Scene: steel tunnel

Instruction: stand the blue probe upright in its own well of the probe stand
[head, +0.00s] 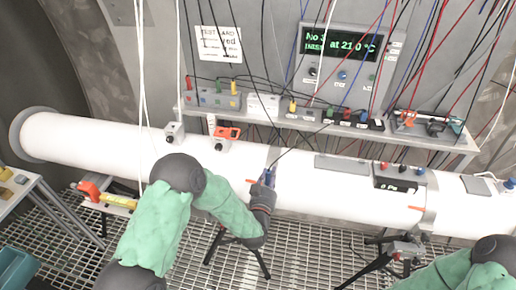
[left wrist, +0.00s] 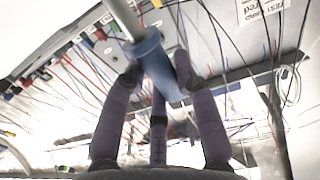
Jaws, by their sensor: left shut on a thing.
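My left gripper (head: 264,190) is over the front of the white pipe in the head view, shut on the blue probe (head: 269,176). Only a small blue part of the probe shows there above the dark fingers. In the left wrist view, the probe's blue tapered body (left wrist: 154,62) lies between the fingers of the left gripper (left wrist: 160,76), with a grey rod (left wrist: 124,18) running from its wide end. The probe is tilted in that view. I cannot tell for sure which item is the probe stand. My right gripper is not in view.
The white pipe (head: 330,190) crosses the scene. A shelf (head: 300,123) behind it carries several small boxes and plugs. Many cables hang across the work area. A black box (head: 398,178) and an orange-topped device (head: 226,136) sit on the pipe. A display panel (head: 342,60) stands behind.

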